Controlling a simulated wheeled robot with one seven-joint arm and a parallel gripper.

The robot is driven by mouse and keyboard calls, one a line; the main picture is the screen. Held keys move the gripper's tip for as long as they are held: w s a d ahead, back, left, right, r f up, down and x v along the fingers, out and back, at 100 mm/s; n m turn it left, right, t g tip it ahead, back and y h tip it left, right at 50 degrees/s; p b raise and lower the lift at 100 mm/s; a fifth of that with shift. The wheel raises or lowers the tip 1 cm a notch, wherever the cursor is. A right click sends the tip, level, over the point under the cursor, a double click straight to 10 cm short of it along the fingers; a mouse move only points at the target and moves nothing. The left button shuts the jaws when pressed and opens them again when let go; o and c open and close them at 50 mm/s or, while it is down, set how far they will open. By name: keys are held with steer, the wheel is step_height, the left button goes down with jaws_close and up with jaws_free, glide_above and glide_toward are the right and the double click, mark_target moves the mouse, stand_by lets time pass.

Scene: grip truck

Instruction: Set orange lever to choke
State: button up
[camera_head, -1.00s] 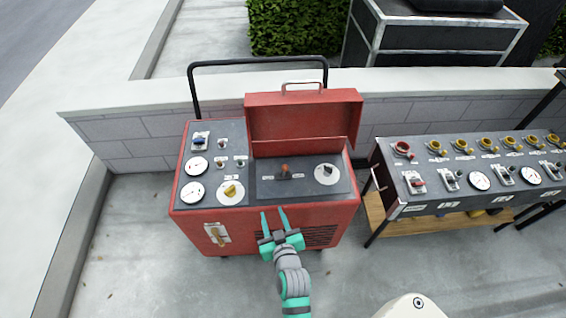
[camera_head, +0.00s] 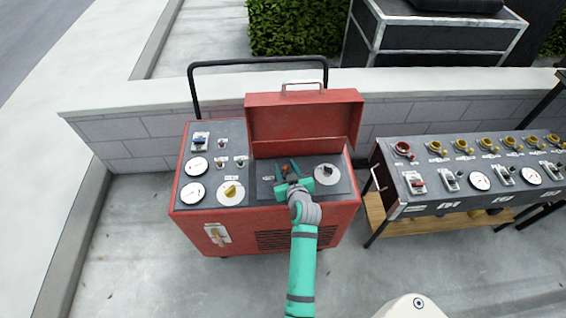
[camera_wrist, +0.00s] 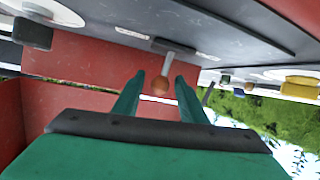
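The orange lever (camera_head: 285,169) stands on the dark panel under the raised red lid of the red generator. In the wrist view its orange knob (camera_wrist: 160,85) on a pale stem appears between my fingers. My gripper (camera_head: 288,168) is over this panel, partly covering the lever in the head view. In the wrist view my gripper (camera_wrist: 159,77) is open, with a finger on each side of the knob and gaps showing. Small labels flank the lever, but their words are too small to read.
A grey-knobbed dial (camera_head: 327,174) is just right of the lever, and the raised red lid (camera_head: 300,122) is behind it. A yellow knob (camera_head: 230,190) and gauges are to the left. A control table (camera_head: 440,207) stands at the right.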

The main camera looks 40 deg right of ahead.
mark_target(288, 164)
steer(key=shift+x, duration=2.1)
jaws_close()
steer(key=shift+s+d, duration=0.1)
steer(key=m, duration=0.1)
steer(key=d+m+t+y, duration=0.1)
steer(key=shift+s+f+m, duration=0.15)
steer(key=shift+s+m, duration=0.2)
steer(key=shift+m, duration=0.05)
steer(key=shift+s+d+f+m+t, duration=0.1)
steer(key=shift+s+d+m+t, duration=0.05)
steer(key=shift+m+t, duration=0.15)
jaws_free()
